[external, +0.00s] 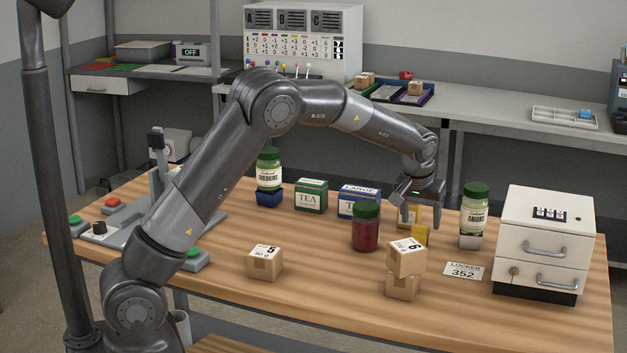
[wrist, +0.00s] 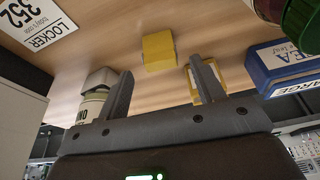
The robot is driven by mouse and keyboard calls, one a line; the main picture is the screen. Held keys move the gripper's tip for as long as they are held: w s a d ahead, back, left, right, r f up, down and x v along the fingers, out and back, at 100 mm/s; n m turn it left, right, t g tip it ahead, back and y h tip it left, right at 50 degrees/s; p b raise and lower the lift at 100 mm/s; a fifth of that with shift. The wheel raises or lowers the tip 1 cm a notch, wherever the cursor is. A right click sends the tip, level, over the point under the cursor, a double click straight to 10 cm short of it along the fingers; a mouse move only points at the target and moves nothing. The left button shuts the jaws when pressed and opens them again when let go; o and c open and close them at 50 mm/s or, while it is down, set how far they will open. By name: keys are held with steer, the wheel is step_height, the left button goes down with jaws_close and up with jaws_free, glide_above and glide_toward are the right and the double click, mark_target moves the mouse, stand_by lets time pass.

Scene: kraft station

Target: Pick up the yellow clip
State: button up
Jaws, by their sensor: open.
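Two yellow things stand on the wooden table below my gripper (external: 420,214). One is a small plain yellow block (external: 421,236), the likeliest yellow clip; it also shows in the wrist view (wrist: 158,52), just beyond the fingertips and between their lines. The other is a yellow box with a pale face (external: 413,212), partly hidden behind my right finger in the wrist view (wrist: 192,83). My gripper is open, pointing down, with nothing visible between its fingers (wrist: 160,72). Whether the fingertips touch the yellow box, I cannot tell.
A red jar with a green lid (external: 366,228) and two stacked cardboard boxes (external: 405,258) stand left and in front. An onions jar (external: 473,212), a locker card (external: 464,271) and a white drawer cabinet (external: 545,245) are at right. Tea (external: 311,196) and blue boxes (external: 357,203) stand behind.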

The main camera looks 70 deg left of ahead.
mark_target(421, 226)
steer(key=x, duration=0.4)
steer(key=shift+f, duration=0.1)
steer(key=shift+s, duration=0.1)
steer(key=c, duration=1)
steer(key=shift+c, duration=0.3)
